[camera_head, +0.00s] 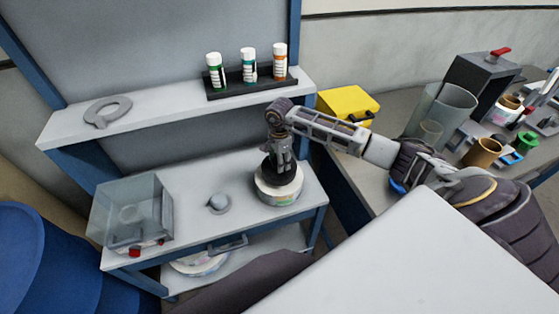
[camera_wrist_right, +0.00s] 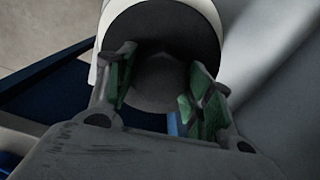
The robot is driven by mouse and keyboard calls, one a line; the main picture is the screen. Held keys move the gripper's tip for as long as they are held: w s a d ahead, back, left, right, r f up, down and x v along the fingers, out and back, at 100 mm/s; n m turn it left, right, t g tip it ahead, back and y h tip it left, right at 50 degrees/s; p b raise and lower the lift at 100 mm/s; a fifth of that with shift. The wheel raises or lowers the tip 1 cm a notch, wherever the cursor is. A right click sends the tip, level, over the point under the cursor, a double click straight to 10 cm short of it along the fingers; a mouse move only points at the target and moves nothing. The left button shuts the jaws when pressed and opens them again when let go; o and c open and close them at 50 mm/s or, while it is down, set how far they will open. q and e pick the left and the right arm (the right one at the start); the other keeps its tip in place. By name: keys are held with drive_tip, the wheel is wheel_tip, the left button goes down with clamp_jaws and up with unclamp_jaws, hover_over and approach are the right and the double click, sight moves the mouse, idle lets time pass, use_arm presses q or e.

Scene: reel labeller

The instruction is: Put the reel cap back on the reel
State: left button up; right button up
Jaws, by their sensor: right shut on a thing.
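The reel (camera_head: 280,198) is a white drum with a coloured label. It stands at the right end of the workbench. A dark cap (camera_head: 274,179) sits at the top of the reel, in line with it; I cannot tell whether it is fully seated. My right gripper (camera_head: 283,160) comes down from above and is shut on the dark cap. In the right wrist view, the green-padded fingers (camera_wrist_right: 162,64) are on either side of the dark cap (camera_wrist_right: 160,88), and the reel's white rim (camera_wrist_right: 208,12) shows beyond. My left gripper is not in view.
A clear box (camera_head: 130,212) stands at the bench's left, with a small round grey piece (camera_head: 218,203) between it and the reel. A yellow case (camera_head: 347,102) and cluttered table are right.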

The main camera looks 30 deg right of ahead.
drive_tip(key=shift+f+b, duration=0.6)
drive_tip(key=shift+f, duration=0.2)
drive_tip(key=o, duration=1.3)
drive_tip(key=shift+r, duration=6)
